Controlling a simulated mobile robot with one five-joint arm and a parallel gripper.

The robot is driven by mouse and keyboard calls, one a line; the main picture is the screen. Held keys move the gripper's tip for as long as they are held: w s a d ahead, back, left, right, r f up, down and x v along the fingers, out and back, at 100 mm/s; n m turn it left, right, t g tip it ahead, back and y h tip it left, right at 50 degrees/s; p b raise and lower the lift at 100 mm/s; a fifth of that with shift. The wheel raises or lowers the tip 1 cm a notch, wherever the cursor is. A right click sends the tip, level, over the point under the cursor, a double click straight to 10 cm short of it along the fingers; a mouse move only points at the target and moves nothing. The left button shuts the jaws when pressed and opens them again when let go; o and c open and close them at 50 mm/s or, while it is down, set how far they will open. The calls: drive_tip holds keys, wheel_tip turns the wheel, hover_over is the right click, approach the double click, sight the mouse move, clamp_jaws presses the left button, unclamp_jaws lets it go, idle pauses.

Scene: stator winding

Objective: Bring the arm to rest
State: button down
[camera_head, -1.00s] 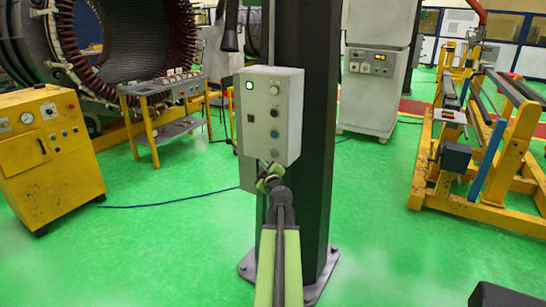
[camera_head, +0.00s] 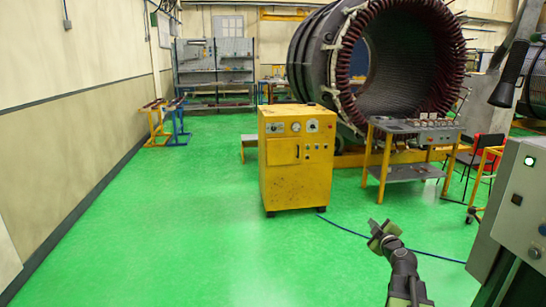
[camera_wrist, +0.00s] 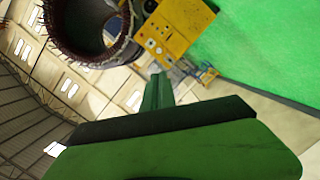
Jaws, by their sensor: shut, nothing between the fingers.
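My gripper (camera_head: 380,232) is in the lower right of the head view, at the end of my dark arm, raised above the green floor. It is shut with nothing in it and touches nothing that I can see. In the wrist view my green gripper (camera_wrist: 157,92) fills the lower middle, and the picture is tilted strongly. The grey control box (camera_head: 520,195) with a lit button stands to the right of my gripper, apart from it.
A yellow cabinet (camera_head: 297,165) stands ahead, also in the wrist view (camera_wrist: 180,25). A blue cable (camera_head: 400,245) crosses the floor. Floor at left (camera_head: 170,240) is clear.

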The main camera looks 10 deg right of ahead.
drive_tip(key=w+a+f+n+g+y, duration=0.1)
drive_tip(key=w+a+y, duration=0.1)
drive_tip(key=a, duration=0.6)
drive_tip(key=w+a+f+n+y, duration=0.1)
drive_tip(key=a+n+y, duration=0.1)
drive_tip(key=a, duration=0.6)
drive_tip(key=s+a+f+n+g+y+p, duration=0.1)
drive_tip(key=s+a+f+g+y, duration=0.15)
drive_tip(key=a, duration=0.75)
drive_tip(key=s+a+f+g+y+p, duration=0.1)
drive_tip(key=a+f+g, duration=0.25)
drive_tip(key=a, duration=0.65)
drive_tip(key=s+a+f+m+g+h, duration=0.2)
drive_tip(key=s+a+f+m+g, duration=0.25)
drive_tip(key=s+f, duration=0.4)
drive_tip(key=s+d+m+g+h, duration=0.2)
drive_tip(key=s+d+m+g, duration=0.2)
drive_tip(key=s+d+m, duration=0.3)
drive_tip(key=s+m, duration=0.1)
drive_tip(key=s, duration=0.2)
drive_tip(key=shift+f+h, duration=0.35)
drive_tip(key=shift+d+m+g, duration=0.1)
drive_tip(key=shift+m+g, duration=0.15)
